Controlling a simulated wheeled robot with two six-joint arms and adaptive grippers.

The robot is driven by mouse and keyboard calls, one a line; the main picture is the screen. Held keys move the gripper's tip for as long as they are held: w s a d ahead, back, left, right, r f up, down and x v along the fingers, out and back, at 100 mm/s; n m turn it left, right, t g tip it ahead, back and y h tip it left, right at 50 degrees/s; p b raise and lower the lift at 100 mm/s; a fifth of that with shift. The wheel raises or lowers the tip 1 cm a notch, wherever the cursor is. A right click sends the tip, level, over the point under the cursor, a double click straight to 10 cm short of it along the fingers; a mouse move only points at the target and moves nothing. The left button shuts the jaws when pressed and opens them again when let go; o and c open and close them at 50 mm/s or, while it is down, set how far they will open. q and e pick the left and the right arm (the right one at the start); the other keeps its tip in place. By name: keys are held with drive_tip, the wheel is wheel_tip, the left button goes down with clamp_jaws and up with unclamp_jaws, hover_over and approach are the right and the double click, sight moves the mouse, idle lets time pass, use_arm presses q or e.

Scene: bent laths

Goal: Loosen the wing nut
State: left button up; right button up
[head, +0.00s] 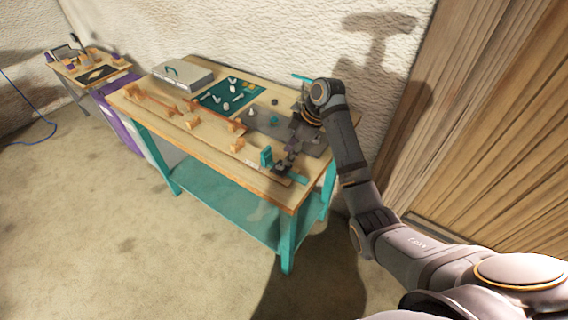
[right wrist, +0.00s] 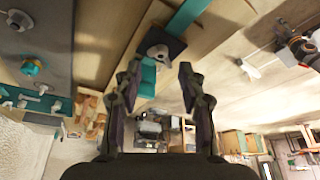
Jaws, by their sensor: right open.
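No wing nut can be made out with certainty; the parts are small. My right gripper (head: 289,145) is over the right end of the workbench, below my bent arm. In the right wrist view its two dark fingers (right wrist: 159,78) stand apart with nothing held between them. A dark square piece with a rounded grey part (right wrist: 158,48) shows just beyond the fingertips, apart from them as far as I can tell. A teal block (head: 266,157) stands beside it, partly behind the left finger in the right wrist view (right wrist: 148,80). My left gripper is not in view.
The wooden workbench (head: 207,150) has teal legs and a low shelf (head: 215,195). On it are a grey case (head: 183,73), a teal mat (head: 213,99) with small parts, a grey plate (head: 262,122) and laths with orange blocks (head: 192,124). A wooden door (head: 485,120) is at right.

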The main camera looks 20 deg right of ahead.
sight(282, 165)
drive_tip(key=x, duration=0.3)
drive_tip(key=shift+a+f, duration=0.15)
drive_tip(key=shift+f, duration=0.2)
drive_tip(key=shift+a+f, duration=0.1)
drive_tip(key=shift+f, duration=0.2)
use_arm(q)
drive_tip(key=shift+w+d+r, duration=0.15)
drive_tip(key=shift+w+r, duration=0.2)
drive_tip(key=shift+r, duration=0.05)
use_arm(e)
clamp_jaws()
